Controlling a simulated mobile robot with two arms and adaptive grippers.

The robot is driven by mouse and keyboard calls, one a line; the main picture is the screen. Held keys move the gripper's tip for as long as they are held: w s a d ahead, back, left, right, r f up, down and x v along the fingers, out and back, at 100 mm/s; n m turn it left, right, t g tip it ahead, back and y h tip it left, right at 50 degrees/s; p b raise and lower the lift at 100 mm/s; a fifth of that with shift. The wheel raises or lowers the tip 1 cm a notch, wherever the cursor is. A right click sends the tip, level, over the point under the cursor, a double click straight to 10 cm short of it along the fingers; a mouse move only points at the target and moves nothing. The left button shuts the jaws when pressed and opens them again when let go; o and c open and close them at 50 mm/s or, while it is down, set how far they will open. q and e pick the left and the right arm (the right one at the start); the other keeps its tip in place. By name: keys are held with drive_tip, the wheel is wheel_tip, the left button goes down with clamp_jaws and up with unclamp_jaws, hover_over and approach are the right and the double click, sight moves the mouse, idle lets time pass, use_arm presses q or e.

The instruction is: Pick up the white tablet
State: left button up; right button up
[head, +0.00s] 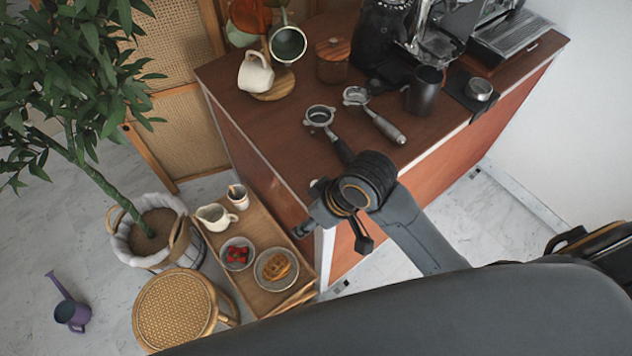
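I cannot make out a white tablet in the head view. My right gripper (334,234) is in front of the near corner of the wooden coffee counter (257,150). Its two dark fingers are spread apart, with nothing seen held between them. A pale upright strip at the counter's corner shows behind and below the fingers; I cannot tell it as a tablet. My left gripper is not in view.
Portafilters (382,122), a dark pitcher (425,90) and a mug tree with mugs (256,73) stand on the counter. Below are a wooden tray table (257,224) with food, a woven stool (174,309), a potted plant (150,228) and a purple watering can (72,314).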

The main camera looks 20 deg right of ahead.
drive_tip(key=w+a+r+n+g, duration=0.1)
drive_tip(key=w+a+r+n, duration=0.1)
drive_tip(key=w+r+n, duration=0.15)
wheel_tip(320, 180, up, 8)
drive_tip(key=f+g+h, duration=0.1)
drive_tip(key=g+h, duration=0.1)
drive_tip(key=h, duration=0.2)
hover_over(316, 180)
drive_tip(key=s, duration=0.1)
drive_tip(key=shift+n, duration=0.45)
wheel_tip(316, 180, down, 7)
drive_tip(key=shift+s+f+p, duration=0.1)
drive_tip(key=shift+p, duration=0.45)
wheel_tip(316, 180, down, 5)
drive_tip(key=shift+a+r+p, duration=0.1)
drive_tip(key=shift+a+p, duration=0.05)
drive_tip(key=shift+p, duration=0.65)
drive_tip(key=shift+f, duration=0.35)
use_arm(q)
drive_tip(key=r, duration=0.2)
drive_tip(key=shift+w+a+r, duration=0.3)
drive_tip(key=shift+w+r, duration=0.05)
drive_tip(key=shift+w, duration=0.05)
use_arm(e)
drive_tip(key=shift+c, duration=0.4)
drive_tip(key=c, duration=0.7)
